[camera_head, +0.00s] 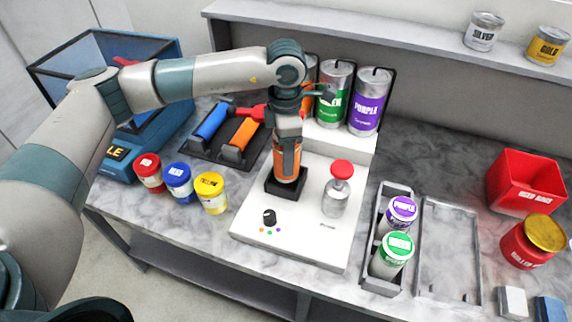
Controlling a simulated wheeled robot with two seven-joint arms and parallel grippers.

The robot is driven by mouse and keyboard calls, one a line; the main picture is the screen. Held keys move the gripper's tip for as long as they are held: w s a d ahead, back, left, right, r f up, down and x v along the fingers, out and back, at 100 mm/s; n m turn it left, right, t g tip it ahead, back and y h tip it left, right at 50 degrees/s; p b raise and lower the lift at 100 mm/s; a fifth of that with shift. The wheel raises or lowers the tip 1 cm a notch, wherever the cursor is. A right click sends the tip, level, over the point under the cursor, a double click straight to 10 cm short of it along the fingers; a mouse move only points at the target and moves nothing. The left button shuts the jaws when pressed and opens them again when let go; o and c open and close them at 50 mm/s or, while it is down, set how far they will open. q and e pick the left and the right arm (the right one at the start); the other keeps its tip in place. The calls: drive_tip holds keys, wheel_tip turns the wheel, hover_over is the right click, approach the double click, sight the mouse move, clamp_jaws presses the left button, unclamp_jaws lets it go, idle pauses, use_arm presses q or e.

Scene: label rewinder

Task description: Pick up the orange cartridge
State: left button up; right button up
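An orange canister (287,162) stands upright in a black square holder on the white machine; its top is hidden by my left gripper. My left gripper (287,136) points down right over this canister, and I cannot tell whether its fingers grip it. Another orange cartridge (309,75) stands in the rack at the back, left of the green cartridge (334,95) and the purple cartridge (369,101). My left arm hides most of it. My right gripper is not in view.
A red-topped bottle (338,190) stands on the machine, right of the holder. Blue and orange rollers (212,121) lie in a dark tray (199,153) at left. Red, blue and yellow jars (180,184) stand in front. A grey rack (379,285) holds purple- and green-lidded jars.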

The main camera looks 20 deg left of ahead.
use_arm(q)
drive_tip(key=shift+r+b, duration=1.1)
drive_tip(key=shift+r, duration=2.15)
drive_tip(key=shift+f, duration=0.1)
